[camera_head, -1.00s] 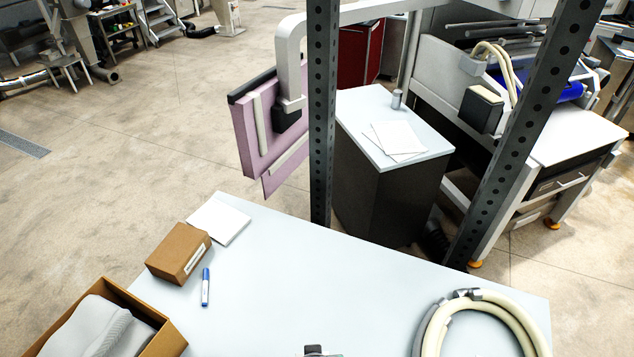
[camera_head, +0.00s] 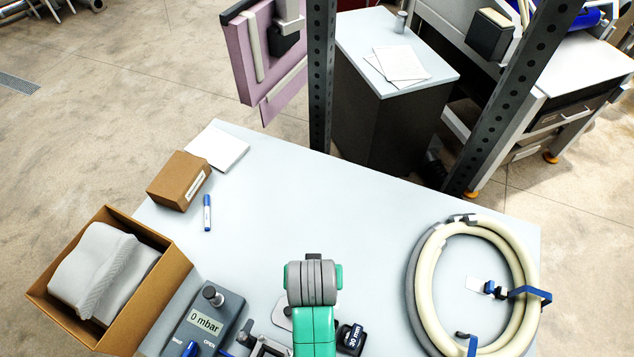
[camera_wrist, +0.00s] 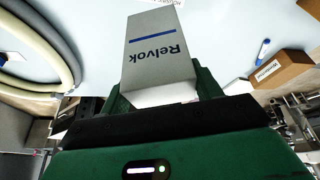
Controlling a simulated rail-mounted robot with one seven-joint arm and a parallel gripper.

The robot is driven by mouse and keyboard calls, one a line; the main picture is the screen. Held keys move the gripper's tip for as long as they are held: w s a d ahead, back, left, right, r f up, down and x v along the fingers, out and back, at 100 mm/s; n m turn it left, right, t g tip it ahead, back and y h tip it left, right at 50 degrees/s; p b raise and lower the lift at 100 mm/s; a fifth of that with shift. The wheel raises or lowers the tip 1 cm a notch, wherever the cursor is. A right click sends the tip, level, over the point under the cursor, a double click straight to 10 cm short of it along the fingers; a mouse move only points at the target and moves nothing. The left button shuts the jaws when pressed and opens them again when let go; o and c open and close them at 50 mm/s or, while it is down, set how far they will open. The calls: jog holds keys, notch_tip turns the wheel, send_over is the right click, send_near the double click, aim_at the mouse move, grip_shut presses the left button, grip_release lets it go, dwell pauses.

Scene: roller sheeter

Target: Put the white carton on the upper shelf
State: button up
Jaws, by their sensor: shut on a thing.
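The white carton (camera_wrist: 160,55), with the word "Relvok" and a blue stripe on its side, shows in the wrist view. My gripper (camera_wrist: 163,88) is shut on its near end, with a green finger on either side. The carton's far end points away from the gripper, over a pale surface. In the head view my green and grey arm stands at the bottom middle, and I cannot make out the carton or the fingers there. I cannot identify the upper shelf in either view.
The pale tabletop (camera_head: 300,210) is clear in its middle. A coiled hose (camera_head: 422,280) lies right. Perforated posts (camera_head: 320,80) rise behind.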

jog(key=a+b+x, duration=0.1)
jog(key=x, duration=1.1)
jog(key=shift+s+a+f+b, duration=0.2)
jog(key=shift+a+f+b, duration=0.05)
jog(key=shift+f+b, duration=0.2)
jog(key=o, duration=1.1)
jog(key=shift+f, duration=0.1)
